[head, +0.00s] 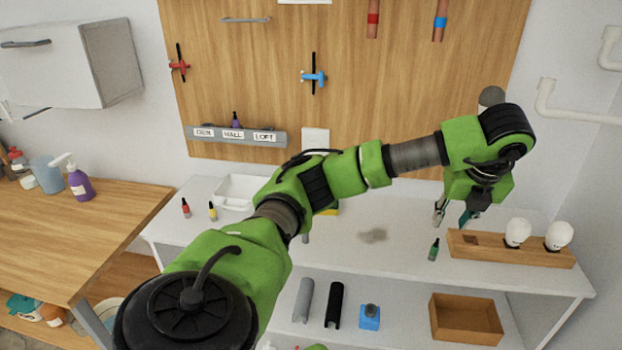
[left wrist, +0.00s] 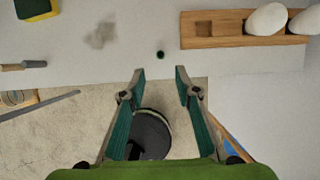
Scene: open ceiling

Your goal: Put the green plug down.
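The green plug (head: 433,250), a small dark-tipped piece, stands upright on the white bench, left of the wooden block. In the left wrist view the green plug (left wrist: 160,54) is seen from above, just past the fingertips and apart from them. My left gripper (head: 455,216) hangs above the bench by the block, fingers pointing down. In the left wrist view my left gripper (left wrist: 160,70) is open, with nothing between its fingers. My right gripper is in neither view.
A wooden block (head: 470,251) holds two white bulbs and has an empty square hole. A grey stain (head: 373,235) marks the bench. A red plug (head: 185,209), a yellow plug (head: 212,212) and a white tray (head: 234,190) are at left. A labelled rail (head: 270,137) holds a purple plug.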

